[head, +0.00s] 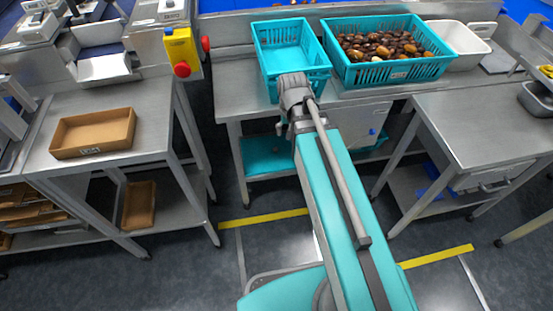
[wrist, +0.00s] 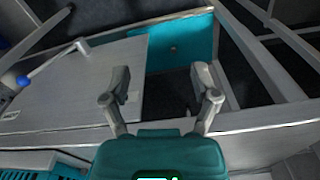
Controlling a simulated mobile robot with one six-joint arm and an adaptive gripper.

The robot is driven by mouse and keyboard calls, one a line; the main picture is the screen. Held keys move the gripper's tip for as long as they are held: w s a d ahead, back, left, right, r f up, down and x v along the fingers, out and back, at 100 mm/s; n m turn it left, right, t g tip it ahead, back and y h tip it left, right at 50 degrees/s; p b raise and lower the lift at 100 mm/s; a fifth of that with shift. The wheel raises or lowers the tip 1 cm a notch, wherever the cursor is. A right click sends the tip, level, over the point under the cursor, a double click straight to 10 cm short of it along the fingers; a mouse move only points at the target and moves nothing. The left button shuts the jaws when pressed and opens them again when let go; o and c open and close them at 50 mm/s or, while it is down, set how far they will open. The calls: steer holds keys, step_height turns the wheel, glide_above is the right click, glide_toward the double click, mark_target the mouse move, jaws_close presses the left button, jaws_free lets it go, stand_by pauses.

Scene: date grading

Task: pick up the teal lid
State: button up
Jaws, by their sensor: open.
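No piece is clearly a teal lid. A flat teal piece (head: 265,154) lies on the low shelf under the middle bench; my arm crosses in front of its right side. What seems to be the same teal piece (wrist: 180,42) shows in the wrist view beyond my fingers, beside a grey panel. My gripper (wrist: 161,84) is open, its two fingers apart with nothing between them. In the head view my gripper (head: 294,92) is at the bench's front edge, before an empty teal crate (head: 315,70); its fingertips are hard to make out there.
A teal crate (head: 400,73) full of dates stands right of the empty one, with a white bin (head: 462,45) beyond. A brown tray (head: 92,150) sits on the left table. The right table (head: 490,125) is mostly bare.

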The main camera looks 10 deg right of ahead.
steer(key=w+f+m+b, duration=0.1)
steer(key=w+f+b, duration=0.1)
steer(key=f+b, duration=0.7)
steer(key=w+f+m+b, duration=0.1)
steer(key=w+f+b, duration=0.1)
steer(key=f+b, duration=0.7)
steer(key=m+b, duration=0.8)
steer(key=m, duration=0.6)
glide_above(276, 149)
step_height(276, 149, down, 9)
steer(key=shift+a+f, duration=0.1)
step_height(276, 149, down, 8)
steer(key=b, duration=0.8)
steer(key=shift+f, duration=0.25)
steer(key=shift+w+f+b, duration=0.15)
steer(key=shift+f+b, duration=2.45)
steer(key=shift+b, duration=0.15)
